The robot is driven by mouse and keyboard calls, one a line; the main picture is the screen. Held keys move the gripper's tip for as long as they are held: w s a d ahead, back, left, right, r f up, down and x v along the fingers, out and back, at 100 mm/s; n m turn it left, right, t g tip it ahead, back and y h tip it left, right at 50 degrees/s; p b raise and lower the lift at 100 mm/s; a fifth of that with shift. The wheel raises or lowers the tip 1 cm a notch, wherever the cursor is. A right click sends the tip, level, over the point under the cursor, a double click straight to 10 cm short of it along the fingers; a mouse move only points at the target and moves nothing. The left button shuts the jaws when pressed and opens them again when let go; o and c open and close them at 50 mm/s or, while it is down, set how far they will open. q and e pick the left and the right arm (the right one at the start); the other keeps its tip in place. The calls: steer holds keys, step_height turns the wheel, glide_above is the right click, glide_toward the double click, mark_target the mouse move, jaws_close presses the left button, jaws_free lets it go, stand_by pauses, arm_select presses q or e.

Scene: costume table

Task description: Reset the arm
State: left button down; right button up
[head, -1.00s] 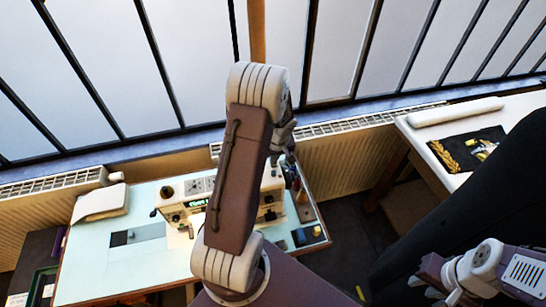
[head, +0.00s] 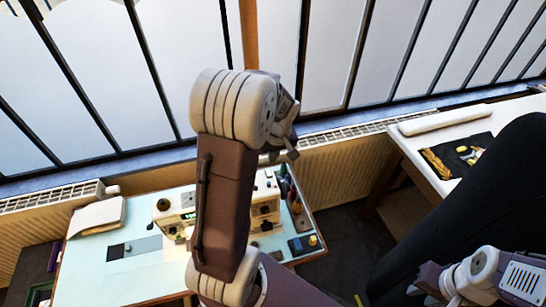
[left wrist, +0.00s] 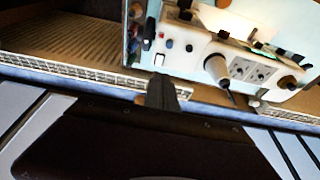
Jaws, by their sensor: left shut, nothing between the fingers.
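My left arm rises through the middle of the head view, its upper part standing in front of the window. My left gripper (head: 288,152) is partly hidden behind the wrist end of that arm. In the left wrist view, its dark fingers (left wrist: 161,92) are together with nothing between them, and the sewing machine shows beyond them. My right arm lies at the lower right of the head view. The right gripper (head: 428,284) is small there, and its finger gap is not clear.
A pale blue table (head: 95,268) holds a sewing machine (head: 264,205), partly hidden by my left arm, and folded cloth (head: 97,216). A white table (head: 470,122) at right bears a dark cloth with yellow trim (head: 458,154). A radiator (head: 345,172) runs under the windows.

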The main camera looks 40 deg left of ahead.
arm_select(q)
steer(key=shift+s+d+r, duration=0.25)
steer(key=shift+s+r, duration=0.05)
steer(key=shift+r, duration=0.15)
steer(key=shift+w+a, duration=0.1)
steer(key=s+d+f+m+h+b, duration=0.2)
steer(key=s+d+f+m+b, duration=0.7)
steer(key=s+d+f, duration=0.3)
steer(key=d+f+m, duration=0.1)
steer(key=d, duration=0.2)
steer(key=shift+s+f+g+h+b, duration=0.3)
steer(key=shift+f+g+h+b, duration=0.05)
steer(key=shift+g+h, duration=0.05)
steer(key=shift+d, duration=0.1)
